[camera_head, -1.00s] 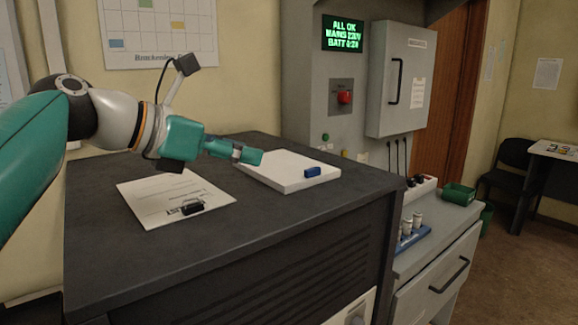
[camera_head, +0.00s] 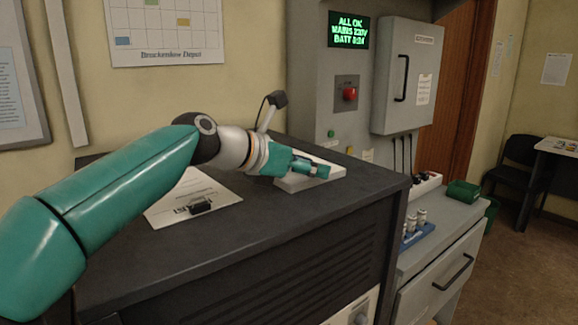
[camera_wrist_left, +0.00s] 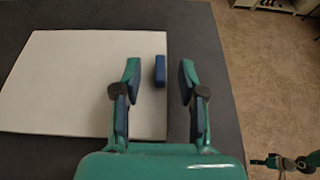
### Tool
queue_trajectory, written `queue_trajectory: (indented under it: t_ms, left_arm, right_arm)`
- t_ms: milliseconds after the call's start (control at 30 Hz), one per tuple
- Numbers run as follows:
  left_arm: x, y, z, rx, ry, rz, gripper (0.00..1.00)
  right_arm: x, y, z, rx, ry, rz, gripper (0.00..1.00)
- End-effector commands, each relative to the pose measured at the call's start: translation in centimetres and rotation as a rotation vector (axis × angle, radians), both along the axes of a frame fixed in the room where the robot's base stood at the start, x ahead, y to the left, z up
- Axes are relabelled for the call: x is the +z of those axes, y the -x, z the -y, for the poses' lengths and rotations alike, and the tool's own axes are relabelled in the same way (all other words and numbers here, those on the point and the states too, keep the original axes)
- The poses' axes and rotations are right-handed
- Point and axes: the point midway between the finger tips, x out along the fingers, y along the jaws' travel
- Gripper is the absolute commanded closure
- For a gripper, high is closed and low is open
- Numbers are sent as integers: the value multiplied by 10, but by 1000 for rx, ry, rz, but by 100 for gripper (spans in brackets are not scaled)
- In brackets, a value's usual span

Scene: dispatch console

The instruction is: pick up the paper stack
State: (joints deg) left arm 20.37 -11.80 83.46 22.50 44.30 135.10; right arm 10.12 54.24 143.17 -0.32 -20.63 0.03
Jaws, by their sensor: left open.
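The paper stack is a flat white block (camera_head: 300,185) on the dark cabinet top, partly hidden behind my left gripper in the head view. In the left wrist view the stack (camera_wrist_left: 60,85) lies below and left, with a small blue block (camera_wrist_left: 160,68) at its right edge. My left gripper (camera_head: 325,170) is open above that edge. In the left wrist view its fingers (camera_wrist_left: 158,80) stand either side of the blue block, one over the paper, one over the dark top. Contact cannot be told. Small teal and dark parts, likely my right gripper (camera_wrist_left: 275,161), show low right.
A white sheet with a black clip (camera_head: 185,205) lies on the cabinet top, left of the stack. A grey wall unit (camera_head: 405,80) rises behind. A lower counter on the right holds a blue tray with small bottles (camera_head: 418,236) and a green box (camera_head: 463,191).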

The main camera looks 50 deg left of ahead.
Motion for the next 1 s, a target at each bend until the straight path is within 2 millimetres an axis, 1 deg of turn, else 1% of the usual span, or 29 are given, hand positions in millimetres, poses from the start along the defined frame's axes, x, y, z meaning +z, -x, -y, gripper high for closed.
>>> queue_trajectory:
  t_ms: [100, 267, 300, 533, 567, 1000]
  left_arm:
    - [-2, -5, 1, 0, -1, 0, 58]
    - [-2, -6, 1, 1, -1, 1, 58]
    - [-2, -5, 1, 0, -1, 1, 60]
    - [-2, -5, 1, 0, -1, 1, 98]
    - [-2, -5, 1, 0, -1, 1, 100]
    - [0, -5, 0, 1, -2, 4, 100]
  right_arm:
    - [1, 0, 0, 0, 0, 0, 81]
    - [0, 0, 0, 0, 0, 0, 81]
    - [0, 0, 0, 0, 0, 0, 81]
    - [0, 0, 0, 0, 0, 0, 81]
    - [0, 0, 0, 0, 0, 0, 81]
    - [1, 0, 0, 0, 0, 0, 81]
